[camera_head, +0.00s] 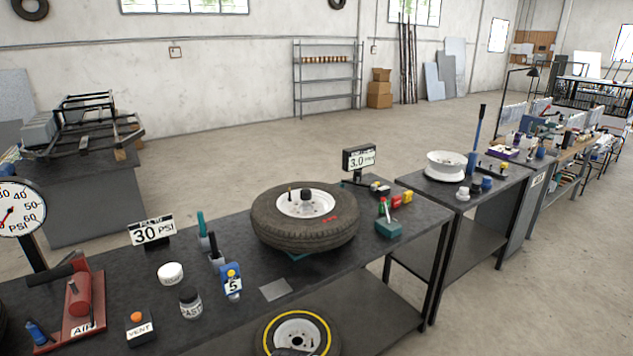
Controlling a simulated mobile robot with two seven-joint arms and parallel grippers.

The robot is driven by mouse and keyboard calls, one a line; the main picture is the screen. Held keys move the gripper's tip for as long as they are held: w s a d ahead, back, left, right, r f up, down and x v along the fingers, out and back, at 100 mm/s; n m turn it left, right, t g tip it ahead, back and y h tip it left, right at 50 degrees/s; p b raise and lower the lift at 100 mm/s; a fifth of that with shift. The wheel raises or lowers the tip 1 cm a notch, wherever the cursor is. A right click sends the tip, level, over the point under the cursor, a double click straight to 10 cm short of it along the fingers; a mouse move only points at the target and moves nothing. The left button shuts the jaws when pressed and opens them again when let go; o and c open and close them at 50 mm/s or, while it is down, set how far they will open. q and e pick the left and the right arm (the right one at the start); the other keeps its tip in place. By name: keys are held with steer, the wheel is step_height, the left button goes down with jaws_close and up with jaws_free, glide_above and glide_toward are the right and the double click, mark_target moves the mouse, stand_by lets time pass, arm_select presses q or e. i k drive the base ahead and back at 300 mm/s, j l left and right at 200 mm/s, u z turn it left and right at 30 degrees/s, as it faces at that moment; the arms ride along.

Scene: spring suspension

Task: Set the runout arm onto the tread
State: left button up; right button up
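A tire on a white rim (304,217) lies flat on the dark workbench, its tread (300,242) facing outward all around. A small teal-green block with an upright green and red piece (389,226) stands on the bench to the right of the tire, apart from the tread. A small display reading 3.0 (359,159) stands on a post behind the tire. I cannot tell which part is the runout arm; nothing arm-like clearly rests on the tread. Neither of my grippers is clearly in view.
A pump with a red base marked AIR (82,305), a VENT box (139,326), a paste jar (190,302), a white tub (171,273) and a blue tool marked 5 (231,282) stand left of the tire. A yellow-ringed wheel (327,335) is at the front below.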

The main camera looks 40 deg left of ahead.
mark_target(358, 173)
steer(key=u, duration=1.2)
steer(key=i+l+z, duration=0.25)
steer(key=i+l, duration=0.15)
steer(key=l, duration=0.25)
